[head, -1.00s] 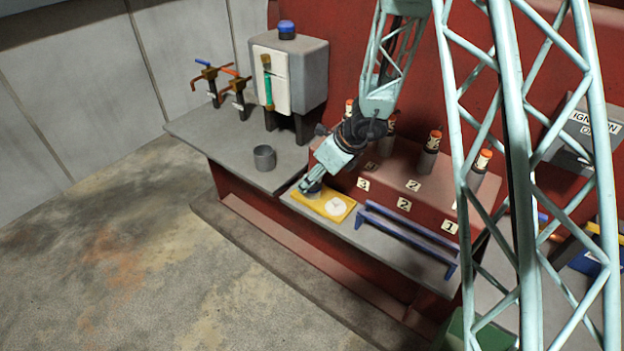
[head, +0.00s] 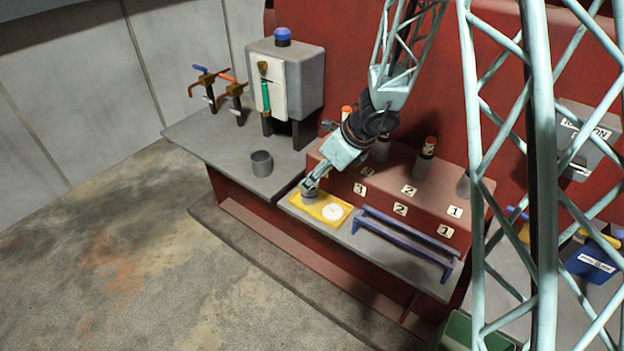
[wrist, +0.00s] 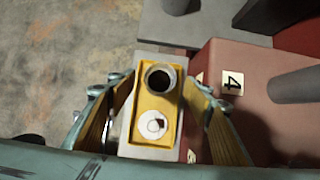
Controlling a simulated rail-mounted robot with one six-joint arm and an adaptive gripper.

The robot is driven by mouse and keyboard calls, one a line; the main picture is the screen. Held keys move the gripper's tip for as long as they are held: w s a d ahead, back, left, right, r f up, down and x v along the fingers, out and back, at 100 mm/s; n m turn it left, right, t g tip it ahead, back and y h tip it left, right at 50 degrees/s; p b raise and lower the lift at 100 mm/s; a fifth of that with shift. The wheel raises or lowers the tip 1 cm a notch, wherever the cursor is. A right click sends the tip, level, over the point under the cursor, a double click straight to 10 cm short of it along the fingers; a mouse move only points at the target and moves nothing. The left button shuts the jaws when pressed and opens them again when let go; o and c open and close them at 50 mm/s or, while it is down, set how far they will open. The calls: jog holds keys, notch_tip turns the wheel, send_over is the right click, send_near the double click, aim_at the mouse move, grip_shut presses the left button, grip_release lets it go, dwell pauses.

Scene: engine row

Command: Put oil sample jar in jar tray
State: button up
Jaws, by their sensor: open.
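The oil sample jar (wrist: 161,76), a small grey open-topped cylinder with a dark inside, stands upright in one end of the yellow jar tray (wrist: 142,100). In the head view the jar (head: 309,197) is partly covered by my gripper (head: 309,188). The tray (head: 328,220) lies on the grey ledge. A white round patch (wrist: 152,124) marks the tray's other end. In the wrist view my gripper (wrist: 160,85) is open, its fingers wide apart on either side of the jar and tray. I see a gap between fingers and jar.
A grey cup (head: 262,163) stands on the counter left of the tray. A blue rail (head: 405,240) lies right of the tray. The red block (head: 385,190) with number plates and orange-topped cylinders rises behind. A grey dispenser box (head: 300,85) stands at the back left.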

jog(key=p+v, duration=0.1)
jog(key=v, duration=0.5)
jog(key=shift+r, duration=0.2)
dwell(0.8)
jog(key=s+d+r+n, duration=0.1)
jog(key=s+r+n, duration=0.6)
jog(key=s+r, duration=0.4)
jog(key=s+d+r+n, duration=0.1)
jog(key=s+r+n, duration=0.65)
jog(key=r, duration=0.55)
jog(key=s+d+r+n+h, duration=0.2)
jog(key=s+d+n, duration=0.3)
jog(key=s, duration=0.8)
jog(key=s+d+r+n+h, duration=0.2)
jog(key=s+d+r+n, duration=0.3)
jog(key=s+d, duration=0.5)
jog(key=s, duration=0.3)
jog(key=shift+n+h, duration=0.35)
jog(key=shift+h, duration=0.05)
